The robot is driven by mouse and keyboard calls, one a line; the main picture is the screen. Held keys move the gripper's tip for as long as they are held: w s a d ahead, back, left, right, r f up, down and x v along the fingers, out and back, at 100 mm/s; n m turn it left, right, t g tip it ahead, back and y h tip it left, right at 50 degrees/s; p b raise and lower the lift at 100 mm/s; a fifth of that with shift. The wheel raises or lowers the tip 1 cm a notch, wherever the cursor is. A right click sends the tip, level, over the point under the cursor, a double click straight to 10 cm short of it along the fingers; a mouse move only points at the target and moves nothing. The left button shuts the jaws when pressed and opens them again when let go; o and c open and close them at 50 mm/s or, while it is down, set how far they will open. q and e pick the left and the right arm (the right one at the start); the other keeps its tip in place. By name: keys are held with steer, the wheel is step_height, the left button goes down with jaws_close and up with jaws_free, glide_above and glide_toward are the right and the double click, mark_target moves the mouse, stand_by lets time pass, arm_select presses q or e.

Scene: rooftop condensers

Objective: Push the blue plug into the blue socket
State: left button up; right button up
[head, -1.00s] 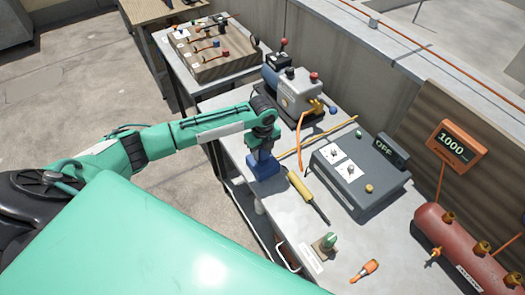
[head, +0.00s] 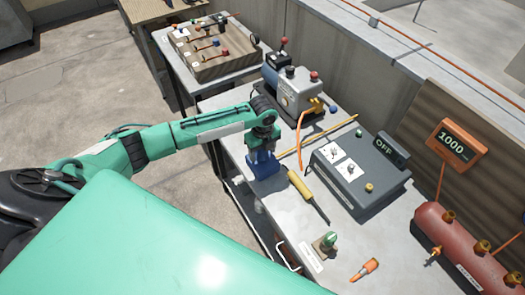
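A wooden board (head: 222,66) on the far table carries several short leads with coloured ends. A small blue end, apparently the blue plug (head: 216,43), lies on its right part. My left gripper (head: 263,172) is blue and points down over the left edge of the near table, well apart from the board. Whether its fingers are open or hold anything is unclear. My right gripper is out of view.
The near table (head: 287,225) holds a grey pump (head: 293,93), a grey box (head: 355,178) marked OFF, a yellow-handled tool (head: 301,187), a green knob (head: 328,241) and a red cylinder (head: 462,250). A gap separates the two tables. A wall runs behind them.

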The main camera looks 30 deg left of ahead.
arm_select(q)
steer(key=shift+r, duration=0.1)
step_height(320, 180, up, 14)
steer(key=b, duration=0.3)
steer(key=shift+f, duration=0.2)
